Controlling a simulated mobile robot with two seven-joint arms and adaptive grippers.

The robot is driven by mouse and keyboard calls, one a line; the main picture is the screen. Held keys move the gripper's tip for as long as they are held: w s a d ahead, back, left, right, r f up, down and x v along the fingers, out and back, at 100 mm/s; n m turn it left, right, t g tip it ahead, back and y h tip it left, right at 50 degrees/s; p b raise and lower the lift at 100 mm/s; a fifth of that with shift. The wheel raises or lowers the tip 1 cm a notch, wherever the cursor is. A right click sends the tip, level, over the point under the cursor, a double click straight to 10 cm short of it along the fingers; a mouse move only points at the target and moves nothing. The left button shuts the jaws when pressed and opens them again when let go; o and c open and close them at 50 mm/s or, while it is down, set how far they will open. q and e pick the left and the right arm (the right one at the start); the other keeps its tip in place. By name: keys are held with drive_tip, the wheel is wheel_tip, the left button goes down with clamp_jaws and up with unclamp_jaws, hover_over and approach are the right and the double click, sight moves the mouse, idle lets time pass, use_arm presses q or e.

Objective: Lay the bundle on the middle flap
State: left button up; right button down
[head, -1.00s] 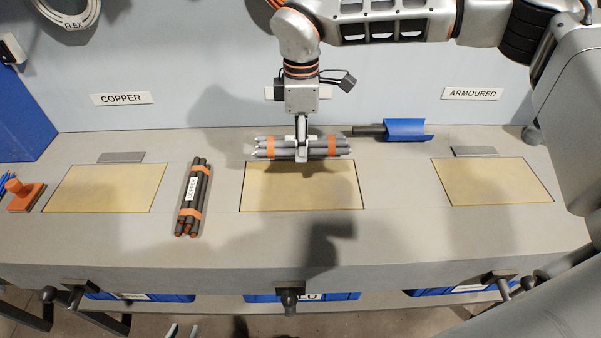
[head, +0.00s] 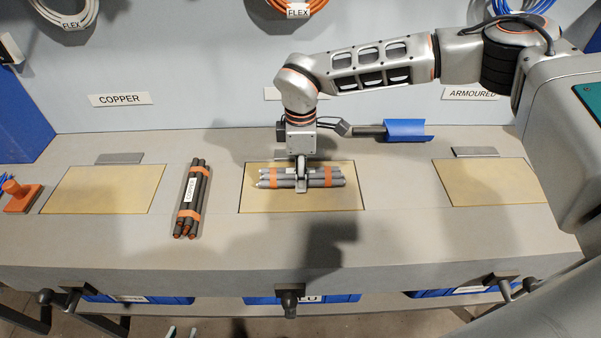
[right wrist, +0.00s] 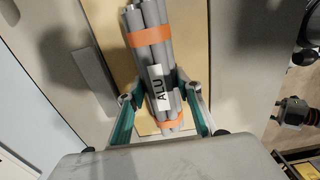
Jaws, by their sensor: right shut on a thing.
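A bundle of grey cable pieces (head: 325,177) with two orange bands is over the middle flap (head: 262,203), a tan panel set in the bench top. My right gripper (head: 301,184) is shut on the bundle around its middle. In the right wrist view the bundle (right wrist: 150,42) shows a white ALU label between both fingers, with the flap (right wrist: 196,40) behind it. I cannot tell whether the bundle touches the flap. Two fingertips of my left gripper (head: 182,331) show apart at the bottom edge of the head view.
A dark bundle with orange bands (head: 192,200) lies between the middle flap and the left flap (head: 100,189). The right flap (head: 487,182) is bare. An orange-handled block (head: 20,197) stands at the far left.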

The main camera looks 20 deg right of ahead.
drive_tip(key=c, duration=1.4)
unclamp_jaws()
drive_tip(key=shift+f, duration=0.15)
wheel_tip(320, 180, up, 11)
drive_tip(key=shift+r, duration=0.65)
